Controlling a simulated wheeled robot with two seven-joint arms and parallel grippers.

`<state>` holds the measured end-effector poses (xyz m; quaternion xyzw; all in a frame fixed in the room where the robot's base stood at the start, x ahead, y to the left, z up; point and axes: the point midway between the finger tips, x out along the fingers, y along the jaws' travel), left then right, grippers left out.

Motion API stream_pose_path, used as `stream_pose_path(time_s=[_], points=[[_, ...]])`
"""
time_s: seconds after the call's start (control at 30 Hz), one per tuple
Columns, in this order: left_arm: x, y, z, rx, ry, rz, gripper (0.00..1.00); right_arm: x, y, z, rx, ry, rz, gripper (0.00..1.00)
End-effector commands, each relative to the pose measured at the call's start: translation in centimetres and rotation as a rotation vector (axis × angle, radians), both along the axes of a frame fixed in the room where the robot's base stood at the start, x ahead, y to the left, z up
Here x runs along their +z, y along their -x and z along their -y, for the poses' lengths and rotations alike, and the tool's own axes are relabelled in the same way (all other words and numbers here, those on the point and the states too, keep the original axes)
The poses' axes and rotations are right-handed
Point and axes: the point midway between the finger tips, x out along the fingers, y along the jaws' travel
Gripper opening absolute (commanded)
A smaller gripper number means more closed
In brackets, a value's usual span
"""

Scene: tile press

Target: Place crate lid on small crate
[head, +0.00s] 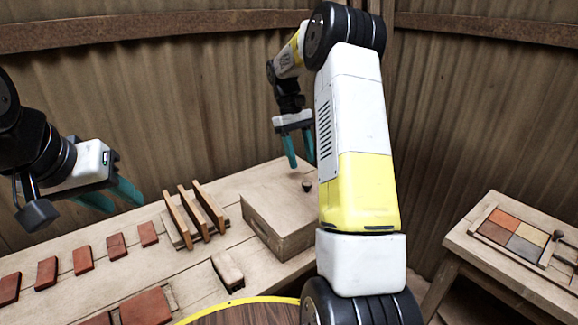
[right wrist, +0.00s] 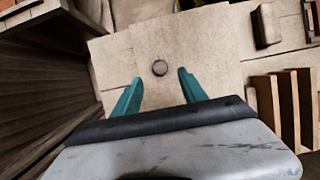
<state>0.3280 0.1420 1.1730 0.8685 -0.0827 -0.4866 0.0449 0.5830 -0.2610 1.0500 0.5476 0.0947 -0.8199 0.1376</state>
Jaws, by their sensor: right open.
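The small crate (head: 283,238) is a pale wooden box on the workbench. The crate lid (head: 275,201), a flat pale board with a dark round knob (head: 307,186), lies on top of it and looks about level. In the right wrist view the lid (right wrist: 190,65) and its knob (right wrist: 160,68) are in front of my fingers. My right gripper (head: 301,164) is open and empty above the lid, its fingers either side of the knob and apart from it. My arm hides the crate's right end. My left gripper (head: 115,197) is open and empty over the bench's left part.
A wooden rack (head: 197,217) with upright boards stands left of the crate. Several red tiles (head: 83,260) lie along the bench. A wooden block brush (head: 227,271) lies in front of the crate. A side table (head: 480,255) at right holds a frame of coloured tiles (head: 511,236).

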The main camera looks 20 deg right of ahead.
Motion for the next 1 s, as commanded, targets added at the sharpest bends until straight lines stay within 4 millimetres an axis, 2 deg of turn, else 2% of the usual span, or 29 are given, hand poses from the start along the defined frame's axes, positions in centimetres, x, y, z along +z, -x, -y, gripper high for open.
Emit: stream_pose_path(time_s=[0.1,0.3,0.47,0.57,0.7,0.8,1.0], points=[[0.0,0.0,0.0,0.0,0.0,0.0,0.36,2.2,-0.9,-0.3,0.0,0.0,0.002,0.5],[0.0,0.0,0.0,0.0,0.0,0.0,0.36,4.4,-1.8,-0.6,0.0,-0.001,0.002,0.5],[0.0,0.0,0.0,0.0,0.0,0.0,0.36,6.4,-1.1,-1.1,-0.003,-0.005,0.042,0.5],[0.0,0.0,0.0,0.0,0.0,0.0,0.36,8.7,0.6,-2.2,-0.011,-0.016,0.118,0.5],[0.0,0.0,0.0,0.0,0.0,0.0,0.36,12.1,4.6,-4.1,-0.037,-0.048,0.267,0.5],[0.0,0.0,0.0,0.0,0.0,0.0,0.36,13.8,7.9,-5.6,-0.065,-0.08,0.376,0.5],[0.0,0.0,0.0,0.0,0.0,0.0,0.36,15.3,15.0,-8.2,-0.138,-0.162,0.589,0.5]])
